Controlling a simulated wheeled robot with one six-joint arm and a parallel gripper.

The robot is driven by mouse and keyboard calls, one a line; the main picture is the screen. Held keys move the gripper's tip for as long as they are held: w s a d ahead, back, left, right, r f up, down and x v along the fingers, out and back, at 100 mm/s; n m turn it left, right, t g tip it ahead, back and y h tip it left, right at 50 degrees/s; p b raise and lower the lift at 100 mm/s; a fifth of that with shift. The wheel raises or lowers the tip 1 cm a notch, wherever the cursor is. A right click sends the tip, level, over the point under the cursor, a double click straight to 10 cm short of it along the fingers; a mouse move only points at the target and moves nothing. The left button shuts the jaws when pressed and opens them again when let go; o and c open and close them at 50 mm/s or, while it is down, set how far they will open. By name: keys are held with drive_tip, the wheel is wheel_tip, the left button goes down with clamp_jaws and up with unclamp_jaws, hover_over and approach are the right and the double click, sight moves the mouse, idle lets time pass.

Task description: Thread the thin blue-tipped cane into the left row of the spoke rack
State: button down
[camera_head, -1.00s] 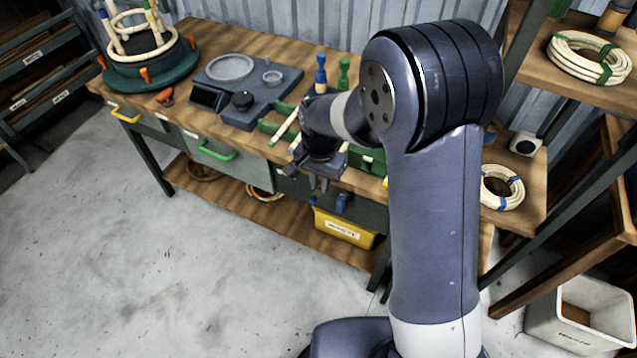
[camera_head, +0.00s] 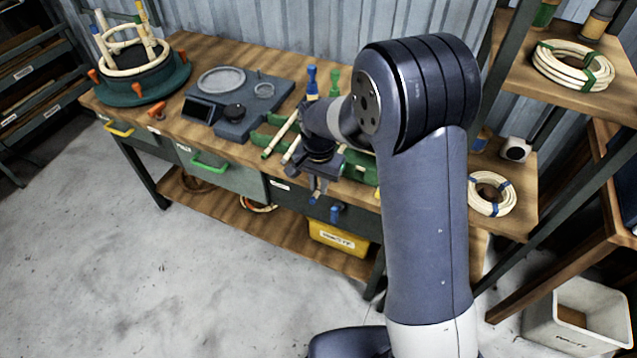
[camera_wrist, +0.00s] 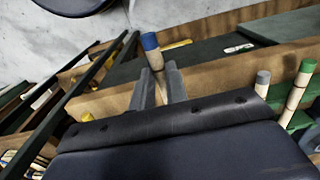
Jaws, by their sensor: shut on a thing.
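My gripper (camera_head: 317,190) is over the front edge of the bench, above the dark drawer front. In the wrist view its two fingers (camera_wrist: 159,90) are closed around a pale cane (camera_wrist: 154,60) with a blue tip. The tip sticks out beyond the fingers; the cane's other end is hidden behind my gripper body. A green rack (camera_head: 274,150) with pale canes lies on the bench just left of my wrist, partly covered by my arm. In the wrist view, a grey-tipped cane (camera_wrist: 262,83) and a green-tipped cane (camera_wrist: 300,88) show at the right, apart from the held cane.
A grey console with a round dish (camera_head: 222,80) sits left of the rack. A basket frame on a green turntable (camera_head: 145,92) stands at the far left. Blue (camera_head: 312,82) and green (camera_head: 334,84) handled tools stand behind the rack. A yellow bin (camera_head: 338,238) is below.

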drive_tip(key=shift+w, duration=0.1)
drive_tip(key=shift+w+d, duration=0.4)
drive_tip(key=shift+w, duration=0.5)
drive_tip(key=shift+w+d, duration=0.4)
drive_tip(key=shift+w, duration=0.45)
drive_tip(key=shift+p, duration=0.3)
drive_tip(key=shift+w+d+p, duration=0.1)
drive_tip(key=shift+w+d, duration=0.15)
drive_tip(key=shift+w, duration=0.4)
drive_tip(key=shift+w+d+p, duration=0.15)
drive_tip(key=shift+w+d, duration=0.15)
drive_tip(key=shift+w, duration=0.4)
drive_tip(key=shift+w+d+p, duration=0.1)
drive_tip(key=shift+w+d, duration=0.15)
drive_tip(key=shift+w, duration=0.4)
drive_tip(key=shift+f, duration=0.3)
drive_tip(key=c, duration=1.3)
unclamp_jaws()
